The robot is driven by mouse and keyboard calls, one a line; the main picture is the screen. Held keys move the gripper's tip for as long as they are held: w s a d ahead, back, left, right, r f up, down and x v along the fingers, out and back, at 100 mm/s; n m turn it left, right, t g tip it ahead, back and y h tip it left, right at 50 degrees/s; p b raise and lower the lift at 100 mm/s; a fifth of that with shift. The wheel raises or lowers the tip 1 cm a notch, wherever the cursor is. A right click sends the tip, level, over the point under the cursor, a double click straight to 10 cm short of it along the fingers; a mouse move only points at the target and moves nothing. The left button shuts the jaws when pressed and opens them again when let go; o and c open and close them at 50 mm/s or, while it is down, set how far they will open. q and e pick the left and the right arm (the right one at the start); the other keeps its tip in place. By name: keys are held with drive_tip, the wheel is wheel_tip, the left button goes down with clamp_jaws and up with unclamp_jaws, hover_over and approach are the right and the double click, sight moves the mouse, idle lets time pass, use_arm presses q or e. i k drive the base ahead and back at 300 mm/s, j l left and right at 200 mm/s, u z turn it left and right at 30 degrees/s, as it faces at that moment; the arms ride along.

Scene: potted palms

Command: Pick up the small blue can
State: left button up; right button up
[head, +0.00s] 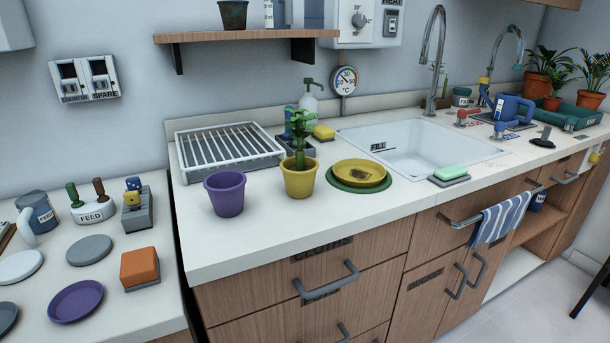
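A blue can-like vessel with a handle (513,108) stands at the far right of the counter, behind the sink's right end. A small dark-blue can with a pale label (538,201) is partly seen in the open shelf below the counter, beside a striped towel. A grey-blue jug (38,214) with a pale handle stands at the far left. I cannot tell which of these is the small blue can. Neither of my grippers is in view.
A purple pot (225,194), a yellow pot with a plant (299,181) and a yellow dish (359,172) stand near the counter's front. A white drying rack (229,148) is behind them. The sink (410,147) is right of centre. The striped towel (497,222) hangs below the counter.

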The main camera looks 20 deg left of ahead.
sight(506, 108)
drive_tip(key=i+l+u, duration=0.1)
drive_tip(key=u, duration=0.45)
drive_tip(key=i+l+u, duration=0.25)
drive_tip(key=l, duration=0.2)
drive_tip(key=l+u, duration=0.3)
drive_tip(key=i+l+u, duration=0.25)
drive_tip(key=l, duration=0.35)
drive_tip(key=k, duration=0.1)
